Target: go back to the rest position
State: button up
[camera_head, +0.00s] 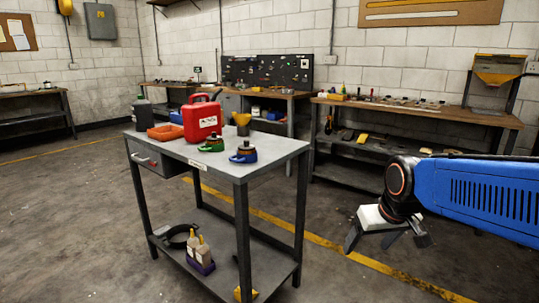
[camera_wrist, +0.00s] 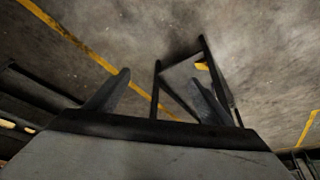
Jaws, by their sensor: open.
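My gripper (camera_head: 388,241) hangs in the air to the right of the grey metal cart (camera_head: 280,143), on the end of my blue arm. Its two dark fingers are spread apart with nothing between them. The fingers also show in the wrist view (camera_wrist: 160,80), above bare concrete floor and part of a dark-framed stand with a grey shelf (camera_wrist: 180,78). On the cart top stand a red canister (camera_head: 202,118), an orange tray (camera_head: 165,132), a green-based pot (camera_head: 211,143), a blue-based pot (camera_head: 243,153), a yellow funnel (camera_head: 242,121) and a dark container (camera_head: 142,112).
The cart's lower shelf (camera_head: 225,245) holds a purple caddy with bottles (camera_head: 201,255) and a black ring-like item (camera_head: 180,235). Workbenches (camera_head: 420,110) line the back wall. Open concrete floor with a yellow line (camera_head: 320,242) lies between cart and arm.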

jog(key=s+d+f, duration=0.1)
jog(key=s+d, duration=0.1)
jog(key=s, duration=0.6)
jog(key=s+d+f+m, duration=0.1)
jog(key=s+d+f, duration=0.1)
jog(key=s, duration=0.7)
jog(key=shift+f+h, duration=0.3)
